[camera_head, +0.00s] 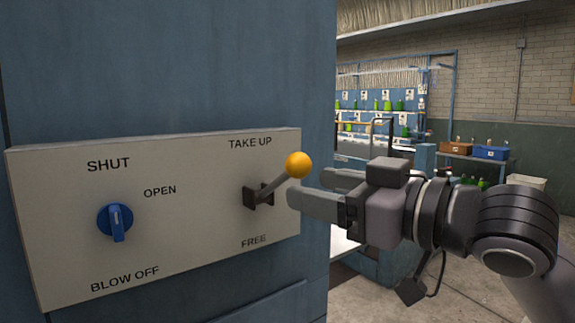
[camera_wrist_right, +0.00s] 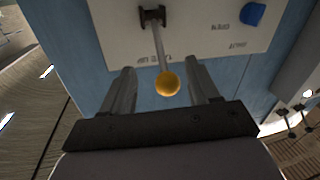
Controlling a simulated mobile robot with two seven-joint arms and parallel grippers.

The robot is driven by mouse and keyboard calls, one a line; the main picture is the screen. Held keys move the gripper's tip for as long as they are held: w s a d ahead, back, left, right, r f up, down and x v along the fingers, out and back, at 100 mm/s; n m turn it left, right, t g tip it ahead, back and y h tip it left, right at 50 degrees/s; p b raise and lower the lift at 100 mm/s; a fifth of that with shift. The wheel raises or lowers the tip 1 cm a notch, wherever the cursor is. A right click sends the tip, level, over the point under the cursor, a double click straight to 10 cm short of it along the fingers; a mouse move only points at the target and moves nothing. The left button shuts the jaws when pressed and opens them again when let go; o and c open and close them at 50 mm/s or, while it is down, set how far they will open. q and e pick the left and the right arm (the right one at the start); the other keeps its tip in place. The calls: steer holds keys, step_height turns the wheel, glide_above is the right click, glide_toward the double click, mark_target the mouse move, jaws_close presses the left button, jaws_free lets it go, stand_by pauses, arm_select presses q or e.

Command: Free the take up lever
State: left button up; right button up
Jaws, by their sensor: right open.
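The take up lever (camera_head: 270,190) sticks out of a dark slot on a pale panel (camera_head: 185,245), between the words TAKE UP above and FREE below. It tilts up toward TAKE UP and ends in a yellow-orange ball knob (camera_head: 298,165). My right gripper (camera_head: 306,184) is open and empty just right of the knob, its fingers pointing at the panel. In the right wrist view the knob (camera_wrist_right: 167,84) appears between the two spread fingers, with a gap on each side. How deep it sits between them is hard to tell. My left gripper is not in view.
A blue rotary knob (camera_head: 115,220), marked SHUT, OPEN and BLOW OFF, sits on the panel's left part. The panel is on a blue cabinet (camera_head: 165,70). Behind my right arm stand a blue rack with green bottles (camera_head: 387,105) and a bench with a blue box (camera_head: 490,152).

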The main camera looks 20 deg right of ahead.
mark_target(302, 169)
steer(key=shift+s+r, duration=0.45)
steer(key=shift+r, duration=0.2)
steer(key=shift+s+r, duration=0.45)
steer(key=shift+r, duration=0.15)
steer(key=shift+w+r, duration=0.1)
steer(key=shift+w, duration=0.1)
steer(key=p+x, duration=0.1)
steer(key=x, duration=0.5)
steer(key=shift+w+a+p, duration=0.2)
steer(key=shift+w+p, duration=0.05)
steer(key=shift+p, duration=0.1)
jaws_close()
